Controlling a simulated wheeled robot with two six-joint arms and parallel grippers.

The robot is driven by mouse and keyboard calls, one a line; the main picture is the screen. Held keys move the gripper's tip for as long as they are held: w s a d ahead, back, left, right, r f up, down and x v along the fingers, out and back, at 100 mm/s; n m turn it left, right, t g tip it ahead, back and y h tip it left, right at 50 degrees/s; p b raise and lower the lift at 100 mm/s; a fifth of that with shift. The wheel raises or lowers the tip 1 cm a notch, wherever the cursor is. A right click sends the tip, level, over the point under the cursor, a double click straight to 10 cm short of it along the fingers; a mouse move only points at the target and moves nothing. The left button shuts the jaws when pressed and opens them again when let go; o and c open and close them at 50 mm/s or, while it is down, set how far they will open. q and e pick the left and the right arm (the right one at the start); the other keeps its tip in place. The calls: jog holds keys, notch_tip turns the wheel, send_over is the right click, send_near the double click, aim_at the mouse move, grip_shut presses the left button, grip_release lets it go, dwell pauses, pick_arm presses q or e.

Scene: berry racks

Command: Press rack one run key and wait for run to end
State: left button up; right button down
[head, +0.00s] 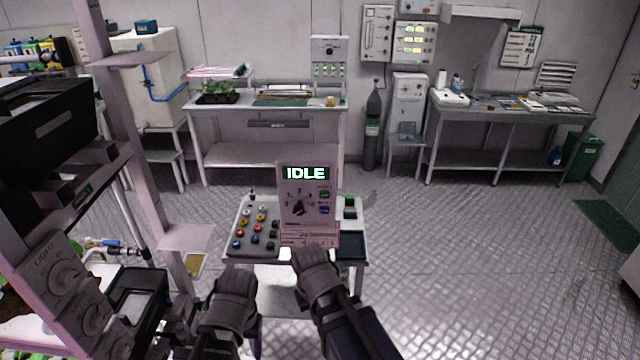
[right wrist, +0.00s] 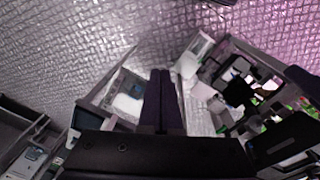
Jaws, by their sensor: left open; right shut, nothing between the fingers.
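A pale upright control panel (head: 310,220) stands on a small table in the middle of the head view. Its lit display (head: 306,173) reads IDLE. My left gripper (head: 236,279) is open, lower and to the left, near the table's front edge.
The small table's left part holds a board of coloured knobs (head: 255,229); a dark tray (head: 351,246) is at its right. A tall rack with a LIGHT dial panel (head: 62,273) crowds the left. The patterned floor (head: 460,240) is open on the right.

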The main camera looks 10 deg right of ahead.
aim_at(325, 195)
jog(key=w+d+r+n+t+h+p, duration=0.2)
jog(key=w+r+n+t+h, duration=0.1)
jog(key=w+r, duration=0.4)
jog(key=w+d+r+n+t+h+p, duration=0.2)
jog(key=w+r+n+t+h+p, duration=0.1)
jog(key=w+r, duration=0.4)
notch_tip(325, 195, up, 3)
jog(key=shift+w+d+f+n+t+h, duration=0.2)
jog(key=shift+n+t+h, duration=0.4)
jog(key=shift+h, duration=0.4)
jog(key=shift+w+r, duration=0.1)
jog(key=shift+w+d, duration=0.4)
jog(key=shift+w, duration=1)
jog(key=shift+w+d, duration=0.35)
jog(key=shift+w, duration=1.05)
jog(key=shift+w+d, duration=0.4)
jog(key=shift+w, duration=1)
jog(key=shift+w, duration=0.1)
jog(key=shift+w+d, duration=0.1)
jog(key=shift+w, duration=0.2)
